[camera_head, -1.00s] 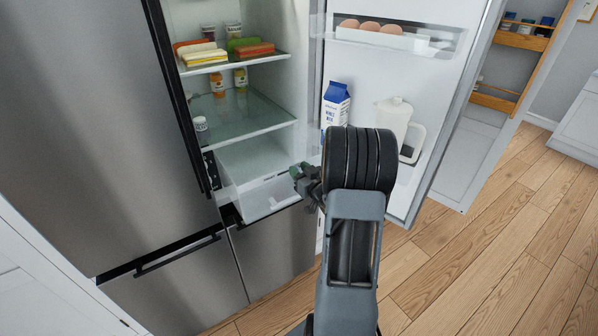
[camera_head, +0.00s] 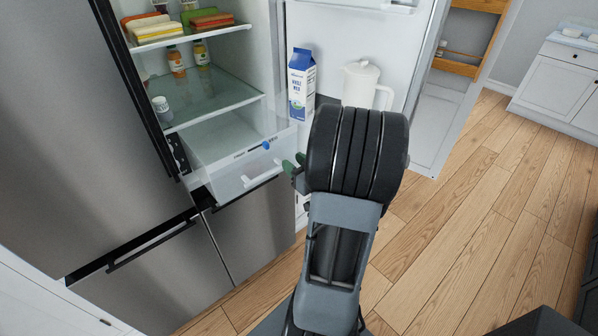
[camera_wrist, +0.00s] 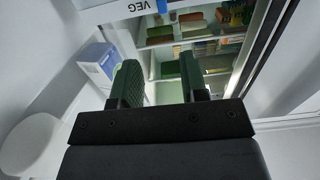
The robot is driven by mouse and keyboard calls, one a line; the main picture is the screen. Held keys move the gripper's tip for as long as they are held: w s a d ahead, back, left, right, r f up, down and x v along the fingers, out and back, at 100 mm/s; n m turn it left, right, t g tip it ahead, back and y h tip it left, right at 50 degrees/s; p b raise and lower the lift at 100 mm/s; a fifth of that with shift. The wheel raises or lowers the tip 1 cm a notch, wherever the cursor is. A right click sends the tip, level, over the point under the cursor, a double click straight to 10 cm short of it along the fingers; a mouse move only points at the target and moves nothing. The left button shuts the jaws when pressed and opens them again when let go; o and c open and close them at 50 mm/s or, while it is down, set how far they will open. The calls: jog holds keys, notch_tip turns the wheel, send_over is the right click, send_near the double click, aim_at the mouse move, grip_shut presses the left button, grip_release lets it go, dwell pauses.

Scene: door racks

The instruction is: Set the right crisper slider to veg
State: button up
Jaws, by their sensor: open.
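The crisper drawer (camera_head: 233,180) juts out at the bottom of the open fridge and has a white handle on its front. A blue slider knob (camera_head: 265,146) sits toward the right end of a labelled strip along the drawer's top front edge. In the wrist view the blue knob (camera_wrist: 161,6) shows at the top edge, between a "VEG" label (camera_wrist: 125,6) on the left and another label on the right that I cannot read. My gripper (camera_head: 294,163) is open and empty, just right of the drawer front; its green fingers (camera_wrist: 158,82) point toward the fridge.
The open fridge door holds a milk carton (camera_head: 301,84) and a white pitcher (camera_head: 361,84), close behind my arm. Glass shelves (camera_head: 213,95) with jars and food boxes are above the drawer. The wooden floor (camera_head: 450,230) on the right is clear.

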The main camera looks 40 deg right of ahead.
jog(key=shift+s+a+f+b, duration=0.15)
jog(key=shift+s+b, duration=0.85)
jog(key=shift+b, duration=0.1)
jog(key=s+d+f+m+g+h, duration=0.55)
jog(key=f+g, duration=0.25)
jog(key=g, duration=0.4)
jog(key=a+r+n+g+y, duration=0.1)
jog(key=a+r+n+y, duration=0.2)
jog(key=a, duration=1.1)
jog(key=a+r+n+g+y+p, duration=0.1)
jog(key=a+r+n+y, duration=0.2)
jog(key=a, duration=1.2)
notch_tip(320, 180, up, 2)
jog(key=shift+a+r+y+p, duration=0.1)
jog(key=shift+a+y+p, duration=0.05)
jog(key=shift+y+p, duration=0.2)
